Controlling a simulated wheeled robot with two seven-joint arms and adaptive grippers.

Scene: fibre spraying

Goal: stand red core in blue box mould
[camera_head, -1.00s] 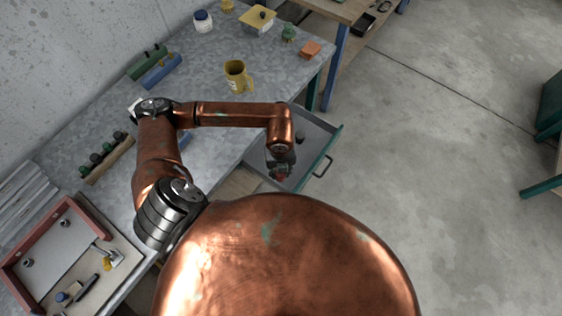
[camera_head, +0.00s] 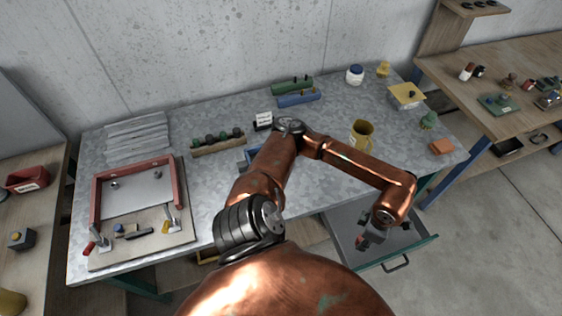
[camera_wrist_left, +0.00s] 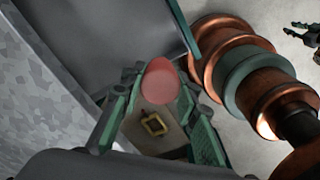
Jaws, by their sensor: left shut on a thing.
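The red core (camera_wrist_left: 160,82) is a rounded, pinkish-red piece between the green fingers of my left gripper (camera_wrist_left: 160,105), which is shut on it. In the head view my left gripper (camera_head: 368,238) hangs over the open drawer at the bench's front right; the core is hardly visible there. A blue box (camera_head: 247,157), apparently the mould, is on the bench left of my upper arm, which hides much of it. My right gripper (camera_wrist_left: 304,38) seems to show small and dark at the wrist view's top right; its opening is unclear.
The open grey drawer (camera_head: 425,242) holds dark pieces. A yellow mug (camera_head: 361,134) stands behind my forearm. A wooden rack (camera_head: 219,146) of dark knobs and a red-framed board (camera_head: 136,236) lie left. Green (camera_head: 292,86) and blue (camera_head: 299,98) long blocks lie at the back.

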